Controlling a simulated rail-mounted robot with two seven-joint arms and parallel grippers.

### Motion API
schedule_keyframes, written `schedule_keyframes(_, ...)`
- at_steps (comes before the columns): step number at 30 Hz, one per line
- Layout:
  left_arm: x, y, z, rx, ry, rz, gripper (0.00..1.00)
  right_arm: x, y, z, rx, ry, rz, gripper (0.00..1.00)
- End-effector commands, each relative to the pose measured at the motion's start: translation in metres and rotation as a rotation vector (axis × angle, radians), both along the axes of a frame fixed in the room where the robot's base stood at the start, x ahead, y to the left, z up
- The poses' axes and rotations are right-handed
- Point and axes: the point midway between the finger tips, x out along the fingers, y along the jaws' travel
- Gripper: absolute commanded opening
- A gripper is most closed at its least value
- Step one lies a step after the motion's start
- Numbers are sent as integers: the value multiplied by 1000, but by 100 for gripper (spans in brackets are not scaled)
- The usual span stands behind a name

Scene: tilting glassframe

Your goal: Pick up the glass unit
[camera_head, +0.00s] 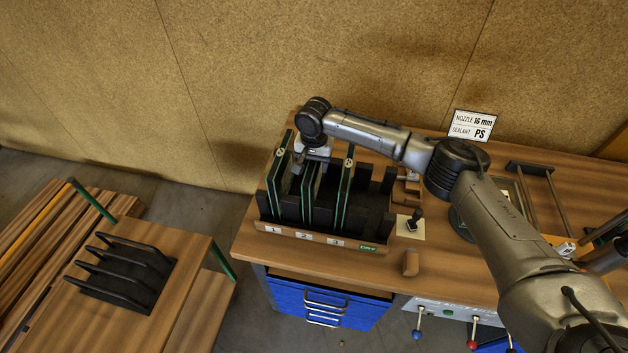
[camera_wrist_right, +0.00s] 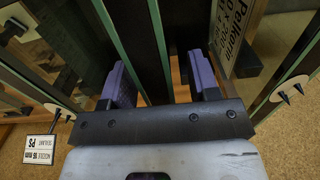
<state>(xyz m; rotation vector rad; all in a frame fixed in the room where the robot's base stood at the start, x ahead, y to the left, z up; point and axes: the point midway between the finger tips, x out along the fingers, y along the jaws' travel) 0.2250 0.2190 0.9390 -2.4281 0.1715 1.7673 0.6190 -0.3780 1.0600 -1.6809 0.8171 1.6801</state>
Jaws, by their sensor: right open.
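Three glass units with green edges stand upright in a black rack (camera_head: 383,212): the first (camera_head: 277,178) at slot 1, the middle one (camera_head: 309,195) at slot 2, the third (camera_head: 345,190) at slot 3. My right gripper (camera_head: 314,160) is over the middle unit's top, partly hidden by my wrist. In the right wrist view its two purple-padded fingers (camera_wrist_right: 160,80) are open, one on each side of the middle unit's green-edged dark top (camera_wrist_right: 145,45). Gaps show beside it; contact cannot be told. My left gripper is not in view.
The rack stands on a wooden workbench (camera_head: 290,252) against a cork-like wall. A sign (camera_head: 473,125) stands behind my right arm. A cart (camera_head: 190,250) with an empty black slotted holder (camera_head: 125,270) is at left. Blue drawers (camera_head: 330,305) are below.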

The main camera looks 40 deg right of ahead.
Motion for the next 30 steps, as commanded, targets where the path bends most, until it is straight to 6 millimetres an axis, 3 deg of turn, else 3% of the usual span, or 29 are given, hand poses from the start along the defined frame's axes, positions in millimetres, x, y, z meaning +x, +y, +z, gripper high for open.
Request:
schedule_keyframes(7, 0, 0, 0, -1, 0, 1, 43, 0, 0, -1, 0, 0, 0, 54)
schedule_keyframes(24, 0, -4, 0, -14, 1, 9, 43, 0, 0, -1, 0, 0, 0, 0)
schedule_keyframes(30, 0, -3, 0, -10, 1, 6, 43, 0, 0, -1, 0, 0, 0, 0)
